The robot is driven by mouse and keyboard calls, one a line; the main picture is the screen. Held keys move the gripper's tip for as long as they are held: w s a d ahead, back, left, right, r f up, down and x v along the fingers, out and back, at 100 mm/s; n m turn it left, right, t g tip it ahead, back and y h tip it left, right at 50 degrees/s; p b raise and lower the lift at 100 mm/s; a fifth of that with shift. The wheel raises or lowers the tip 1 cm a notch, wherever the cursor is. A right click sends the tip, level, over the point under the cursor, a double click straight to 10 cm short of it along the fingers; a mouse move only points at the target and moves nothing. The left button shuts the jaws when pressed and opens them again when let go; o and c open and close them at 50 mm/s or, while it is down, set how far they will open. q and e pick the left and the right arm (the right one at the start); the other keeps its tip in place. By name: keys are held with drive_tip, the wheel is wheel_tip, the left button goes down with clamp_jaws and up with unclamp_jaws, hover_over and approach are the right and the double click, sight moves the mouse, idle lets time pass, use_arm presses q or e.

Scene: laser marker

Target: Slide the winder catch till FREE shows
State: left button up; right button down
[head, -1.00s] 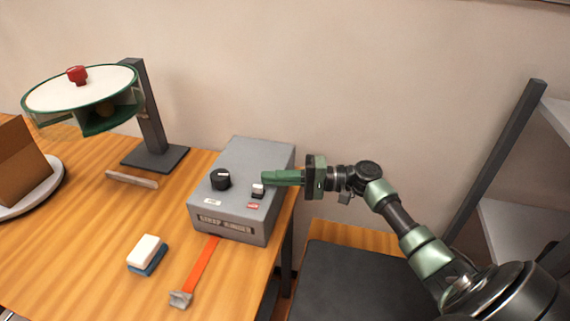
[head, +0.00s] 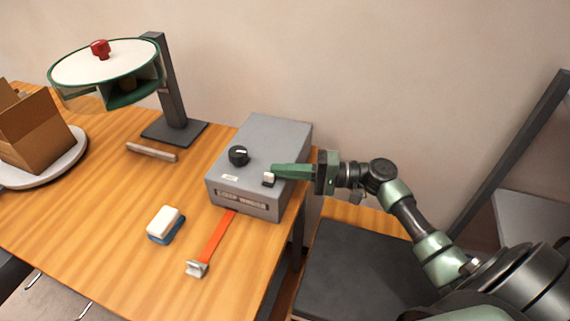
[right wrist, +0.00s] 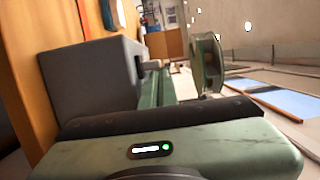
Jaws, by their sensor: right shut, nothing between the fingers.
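The grey winder box (head: 262,138) stands at the right end of the wooden table, with a lettered plate on its front. Its small light catch (head: 268,180) sits on the top near the front right. My right gripper (head: 275,171) is shut and empty, its green fingertips at the catch, apparently touching it. The fingers hide the top just behind the catch, and I cannot read FREE anywhere. In the right wrist view the grey box (right wrist: 90,80) is beside the green fingers (right wrist: 157,90). My left gripper is not in view.
A black knob (head: 238,156) is on the box, left of the catch. An orange strap (head: 216,237) runs from the front to a metal end.

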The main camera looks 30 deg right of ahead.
drive_tip(key=shift+s+a+f, duration=0.1)
drive_tip(key=shift+s, duration=0.1)
drive_tip(key=b+v, duration=0.2)
drive_tip(key=v, duration=0.5)
drive_tip(key=shift+d+b, duration=0.35)
drive_tip(key=shift+d, duration=0.05)
drive_tip(key=shift+s, duration=0.1)
